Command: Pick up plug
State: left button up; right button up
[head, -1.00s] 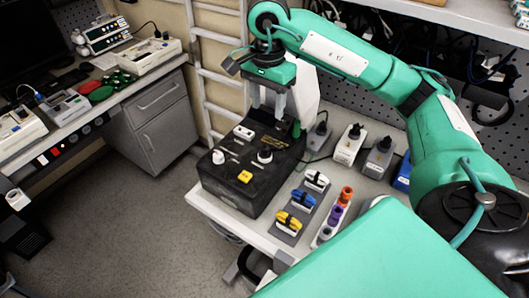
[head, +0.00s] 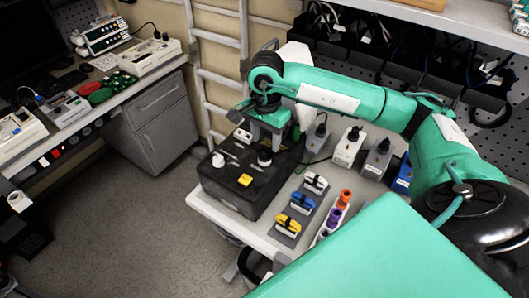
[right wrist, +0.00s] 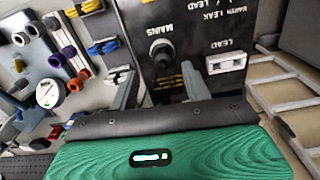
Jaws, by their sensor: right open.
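The black test box (head: 228,195) stands on the white bench; the wrist view also shows its top face (right wrist: 200,20), with MAINS and LEAD lettering. My left gripper is out of view.
White, blue (head: 303,202) and yellow (head: 288,226) connectors sit right of the box, beside a holder with orange and purple pieces (head: 334,216). Several adapters with black plugs (head: 354,133) stand behind. A white rack (head: 217,72) rises behind the box.

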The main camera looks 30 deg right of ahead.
aim_at(265, 150)
jog(key=f+p, duration=0.1)
jog(key=f, duration=0.2)
jog(key=shift+w+f+p, duration=0.15)
jog(key=shift+w+p, duration=0.05)
jog(key=shift+p, duration=0.15)
jog(key=shift+f, duration=0.45)
grip_shut()
jog(key=shift+r, duration=0.1)
